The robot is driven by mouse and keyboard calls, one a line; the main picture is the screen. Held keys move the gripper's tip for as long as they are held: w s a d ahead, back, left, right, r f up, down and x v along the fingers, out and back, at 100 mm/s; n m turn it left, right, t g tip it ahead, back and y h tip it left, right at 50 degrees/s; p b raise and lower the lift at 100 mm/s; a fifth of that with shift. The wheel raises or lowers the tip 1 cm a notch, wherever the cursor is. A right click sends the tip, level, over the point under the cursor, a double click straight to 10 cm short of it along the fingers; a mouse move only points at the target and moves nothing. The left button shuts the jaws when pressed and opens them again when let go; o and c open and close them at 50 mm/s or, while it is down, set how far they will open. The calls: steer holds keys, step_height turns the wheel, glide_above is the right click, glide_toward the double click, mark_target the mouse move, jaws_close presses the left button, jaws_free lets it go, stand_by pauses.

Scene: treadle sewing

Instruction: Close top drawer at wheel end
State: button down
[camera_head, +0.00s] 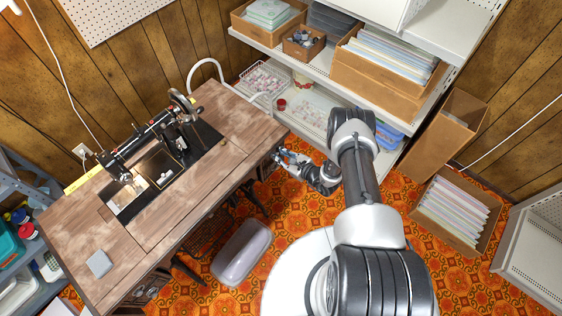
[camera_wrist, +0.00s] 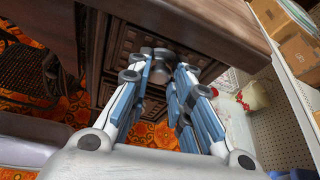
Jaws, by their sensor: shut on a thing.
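The wooden sewing table (camera_head: 225,118) carries a black sewing machine (camera_head: 158,138), with its handwheel towards the table's right end. Under that end, a dark carved drawer front (camera_wrist: 118,48) shows in the wrist view below the tabletop edge. A round grey knob (camera_wrist: 162,62) stands out from it. My gripper (camera_wrist: 166,68) has its two blue-padded fingers on either side of the knob, closed on it at the tips. In the head view my gripper (camera_head: 281,157) is at the table's right front corner. How far the drawer stands out, I cannot tell.
Shelving (camera_head: 320,70) with boxes and baskets stands behind the table's right end. A grey lidded bin (camera_head: 242,250) is on the patterned floor in front of the table. A box of papers (camera_head: 455,210) stands at the right. Orange floor is clear beside my base.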

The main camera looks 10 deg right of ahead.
steer(key=c, duration=1.4)
jaws_free()
steer(key=shift+w+a, duration=0.15)
steer(key=shift+c, duration=0.2)
steer(key=v, duration=1.2)
steer(key=shift+r, duration=0.1)
